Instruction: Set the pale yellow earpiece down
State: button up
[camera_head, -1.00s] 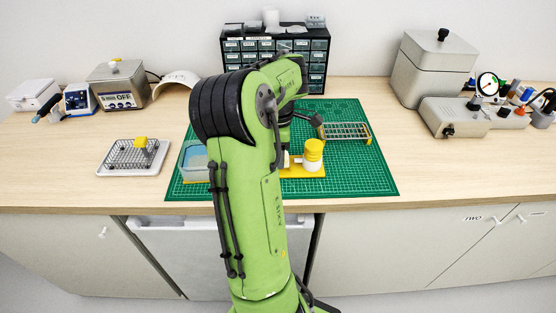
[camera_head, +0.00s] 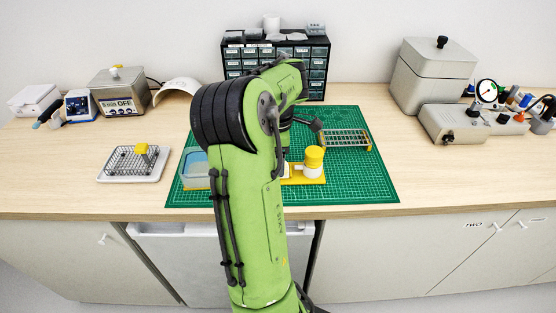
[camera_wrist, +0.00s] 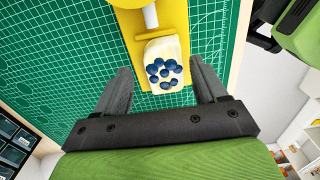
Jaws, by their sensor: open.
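The pale yellow earpiece (camera_wrist: 178,48) lies on a yellow board (camera_wrist: 126,20) in the wrist view. A cluster of dark blue round spots covers its near part. My gripper (camera_wrist: 159,70) is open, with one finger on each side of the earpiece's near end and a visible gap at both sides. I cannot tell how high the fingers are above the board. In the head view my arm hides the gripper and most of the earpiece's spot; the yellow board (camera_head: 306,181) shows at its right.
A white jar with a yellow lid (camera_head: 314,158) stands on the board. A green cutting mat (camera_head: 355,185) lies beneath, with a wire rack (camera_head: 347,139) behind and a blue-lined tub (camera_head: 194,168) at left. The mat's right front is clear.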

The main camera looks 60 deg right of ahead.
notch_tip(320, 180, up, 11)
jog(key=p, duration=0.4)
jog(key=w+a+r+m+t, duration=0.1)
jog(key=w+a+r+t, duration=0.2)
jog(key=a, duration=0.6)
jog(key=w+a+r+m, duration=0.1)
jog(key=w+a+r, duration=0.1)
jog(key=w+a, duration=0.55)
jog(key=s+a+f+m+t, duration=0.1)
jog(key=s+a, duration=0.4)
jog(key=a, duration=0.5)
jog(key=s+a+f+m+t, duration=0.1)
jog(key=s+a+f+m, duration=0.1)
jog(key=s+a, duration=0.4)
jog(key=a, duration=0.4)
jog(key=shift+t, duration=0.3)
